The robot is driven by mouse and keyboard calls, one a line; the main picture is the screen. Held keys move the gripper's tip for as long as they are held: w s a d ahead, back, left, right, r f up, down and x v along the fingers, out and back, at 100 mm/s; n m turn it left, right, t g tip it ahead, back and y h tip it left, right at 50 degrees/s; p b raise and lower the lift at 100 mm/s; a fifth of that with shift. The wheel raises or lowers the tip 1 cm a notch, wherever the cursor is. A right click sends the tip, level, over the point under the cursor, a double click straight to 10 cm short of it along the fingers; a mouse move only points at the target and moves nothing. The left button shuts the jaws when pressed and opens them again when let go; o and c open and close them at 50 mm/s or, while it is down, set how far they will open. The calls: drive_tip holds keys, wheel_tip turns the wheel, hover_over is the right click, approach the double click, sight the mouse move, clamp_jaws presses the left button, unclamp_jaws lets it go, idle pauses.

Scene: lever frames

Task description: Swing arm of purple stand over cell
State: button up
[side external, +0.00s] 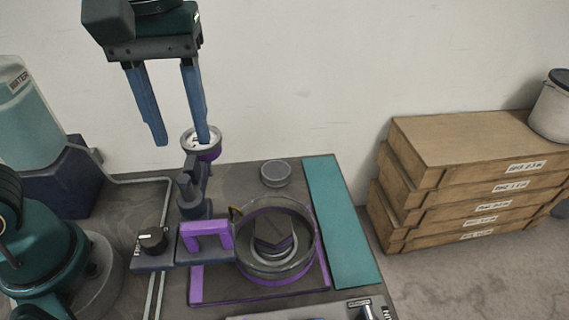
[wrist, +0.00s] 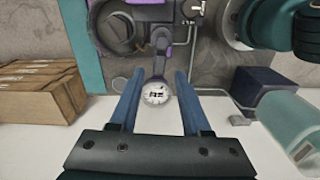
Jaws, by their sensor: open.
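The purple stand has a purple bracket (side external: 205,236) and a dark upright post (side external: 194,186) beside the cell. Its arm ends in a round, white-faced, purple-rimmed head (side external: 203,143), which points to the back, away from the cell. The cell (side external: 276,262) is a round, clear-walled dish with a dark block inside, right of the post. My gripper (side external: 182,141) is open, fingers pointing down, by the head; the right finger overlaps it in the side view. In the wrist view, the head (wrist: 156,93) shows between the fingers (wrist: 160,73). I cannot tell whether they touch it.
A dark knob (side external: 152,240) sits left of the bracket. A small round grey lid (side external: 275,174) lies behind the cell, and a teal strip (side external: 341,225) runs along its right. A water tank (side external: 30,115) stands left. Stacked wooden boxes (side external: 480,165) are at right.

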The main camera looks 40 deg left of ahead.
sight(190, 162)
drive_tip(key=shift+f, duration=2.5)
clamp_jaws()
drive_tip(key=shift+r, duration=0.1)
